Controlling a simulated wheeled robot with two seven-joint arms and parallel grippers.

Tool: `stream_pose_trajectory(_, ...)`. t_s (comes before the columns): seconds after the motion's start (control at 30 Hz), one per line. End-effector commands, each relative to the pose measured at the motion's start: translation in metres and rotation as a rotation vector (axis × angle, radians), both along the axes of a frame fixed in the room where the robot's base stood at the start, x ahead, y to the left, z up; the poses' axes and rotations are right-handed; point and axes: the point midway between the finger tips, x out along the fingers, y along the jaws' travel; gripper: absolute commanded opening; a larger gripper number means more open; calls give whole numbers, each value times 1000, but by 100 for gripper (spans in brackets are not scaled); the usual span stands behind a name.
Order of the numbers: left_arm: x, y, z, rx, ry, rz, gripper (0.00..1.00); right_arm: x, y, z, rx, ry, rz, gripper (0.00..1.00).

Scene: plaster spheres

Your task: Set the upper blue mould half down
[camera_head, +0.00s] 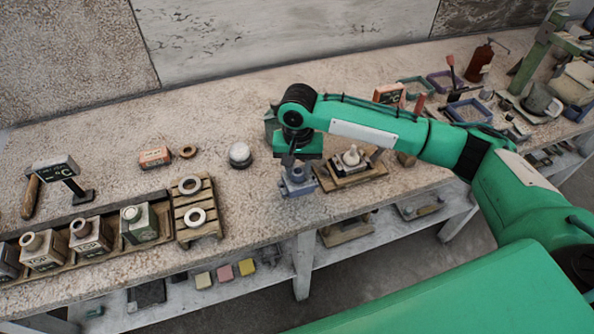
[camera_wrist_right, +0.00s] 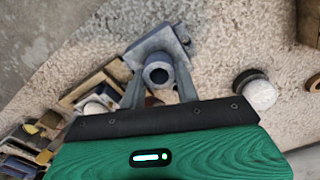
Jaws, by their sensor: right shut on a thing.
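The upper blue mould half (camera_head: 298,184) is a small grey-blue block at the front middle of the bench. My right gripper (camera_head: 289,163) points down and is shut on it from above. In the right wrist view the mould half (camera_wrist_right: 158,50) shows a round collar with a dark hole, between the two fingers of my right gripper (camera_wrist_right: 158,88). I cannot tell whether its underside touches the bench or hangs just above it. My left gripper is not in view.
A wooden board (camera_head: 336,184) with a pale plaster piece (camera_head: 351,157) lies close right of the mould half. A round white-topped pot (camera_head: 240,154) stands to the left. A slatted rack (camera_head: 205,229) with rings is further left. The bench's front edge is near.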

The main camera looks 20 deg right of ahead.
Motion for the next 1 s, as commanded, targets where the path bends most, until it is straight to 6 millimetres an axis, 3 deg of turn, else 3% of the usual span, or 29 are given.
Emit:
stream_pose_trajectory(0.17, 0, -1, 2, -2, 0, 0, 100, 9, 0, -2, -2, 1, -1, 0)
stream_pose_trajectory(0.47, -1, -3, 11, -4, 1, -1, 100, 8, 0, -34, -2, 0, 1, 0)
stream_pose_trajectory(0.77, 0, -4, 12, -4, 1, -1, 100, 8, 0, -37, -1, 0, 1, 0)
stream_pose_trajectory(0.8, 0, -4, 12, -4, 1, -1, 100, 8, 0, -38, -1, 1, 1, 34)
stream_pose_trajectory(0.9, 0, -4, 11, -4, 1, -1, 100, 8, 0, -38, -1, 0, 1, 53)
stream_pose_trajectory(1.0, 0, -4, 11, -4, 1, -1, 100, 8, 0, -38, -1, 0, 1, 54)
